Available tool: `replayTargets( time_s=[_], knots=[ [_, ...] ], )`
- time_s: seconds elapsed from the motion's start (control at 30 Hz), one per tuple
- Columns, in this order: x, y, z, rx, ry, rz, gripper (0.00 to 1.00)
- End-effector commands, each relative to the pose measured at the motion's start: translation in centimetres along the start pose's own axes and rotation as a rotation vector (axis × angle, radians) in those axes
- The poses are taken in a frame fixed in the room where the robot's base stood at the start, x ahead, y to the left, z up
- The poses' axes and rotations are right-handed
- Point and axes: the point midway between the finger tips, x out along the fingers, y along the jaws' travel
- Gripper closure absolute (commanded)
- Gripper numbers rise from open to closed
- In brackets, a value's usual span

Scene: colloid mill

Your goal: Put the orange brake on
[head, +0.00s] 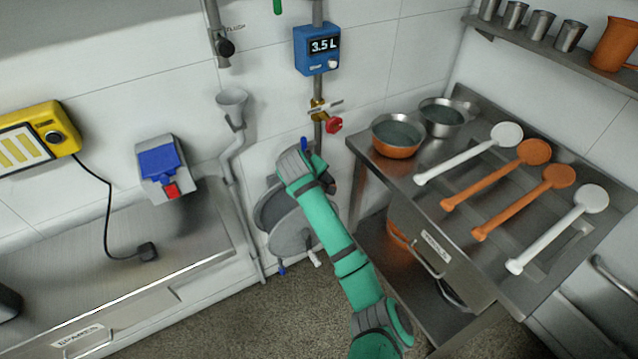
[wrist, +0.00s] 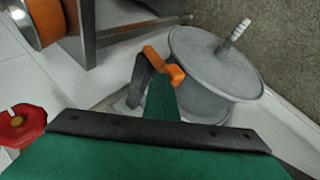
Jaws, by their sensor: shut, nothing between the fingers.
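A grey lidded drum (wrist: 215,65) with a pale ribbed handle (wrist: 238,32) on top stands at the wall. In the head view, the grey round unit (head: 288,235) is partly hidden behind my green arm. It has a white lever and a small blue end low down. My gripper (wrist: 163,66) is shut and empty in the wrist view. In the head view my gripper (head: 329,186) is mostly hidden by the wrist.
A red valve knob (head: 335,125) is on the wall pipe, below a blue meter (head: 317,48). A steel counter (head: 190,230) is on the left. Floor in front is clear.

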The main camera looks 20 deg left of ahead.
Motion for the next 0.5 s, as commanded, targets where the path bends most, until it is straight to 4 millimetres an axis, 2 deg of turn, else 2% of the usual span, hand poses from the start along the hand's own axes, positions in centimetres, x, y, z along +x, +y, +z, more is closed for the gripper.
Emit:
replayTargets(
  time_s=[0.03,0.5],
  knots=[
    [0.2,-0.6,-0.1,-0.004,-0.003,-0.009,1.0],
    [0.2,-1.9,-0.9,-0.019,0.004,-0.022,1.0]
  ],
)
